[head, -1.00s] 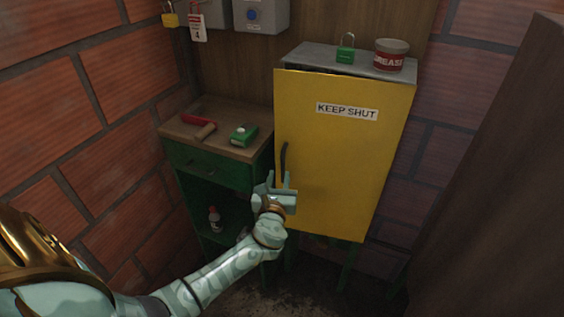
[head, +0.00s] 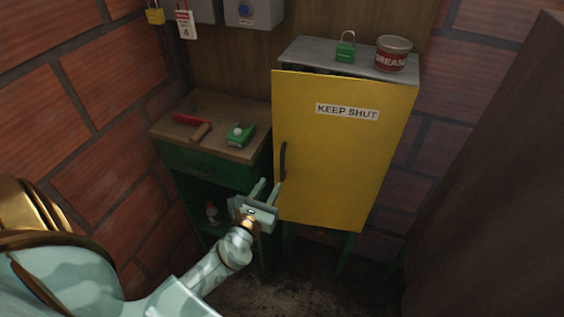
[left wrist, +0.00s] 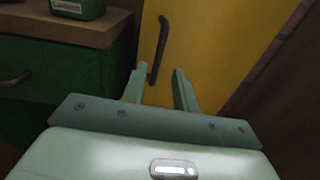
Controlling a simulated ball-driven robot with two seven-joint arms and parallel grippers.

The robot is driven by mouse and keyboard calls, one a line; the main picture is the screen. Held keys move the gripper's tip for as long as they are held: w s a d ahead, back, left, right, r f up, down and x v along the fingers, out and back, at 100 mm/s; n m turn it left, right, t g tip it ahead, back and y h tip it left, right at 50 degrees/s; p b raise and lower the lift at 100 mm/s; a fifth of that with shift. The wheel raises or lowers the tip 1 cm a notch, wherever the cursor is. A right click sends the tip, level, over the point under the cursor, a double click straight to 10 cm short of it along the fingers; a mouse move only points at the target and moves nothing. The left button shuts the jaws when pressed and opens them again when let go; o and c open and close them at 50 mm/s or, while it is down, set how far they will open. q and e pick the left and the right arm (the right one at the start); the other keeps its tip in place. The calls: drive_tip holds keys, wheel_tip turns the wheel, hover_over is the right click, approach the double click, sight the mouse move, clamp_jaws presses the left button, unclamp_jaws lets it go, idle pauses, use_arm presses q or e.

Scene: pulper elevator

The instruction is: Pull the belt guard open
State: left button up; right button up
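The belt guard (head: 335,160) is a yellow door marked KEEP SHUT, with a dark upright handle (head: 283,161) near its left edge. A narrow dark gap shows along its top left edge, so it looks slightly ajar. My left gripper (head: 268,188) is open and empty, just below and left of the handle. In the left wrist view the handle (left wrist: 161,45) runs up ahead of the gripper (left wrist: 160,80), its lower end appearing between the two fingertips. I cannot tell whether they touch it. My right gripper is not in view.
A green cabinet (head: 205,170) with a wooden top stands left of the guard, holding a red-handled tool (head: 192,120) and a green box (head: 240,134). A green padlock (head: 345,50) and a grease tin (head: 393,55) sit on the grey casing top. A dark panel (head: 490,180) stands at right.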

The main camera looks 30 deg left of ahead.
sight(281, 166)
use_arm(q)
drive_tip(key=b+x, duration=0.1)
drive_tip(key=x, duration=0.9)
clamp_jaws()
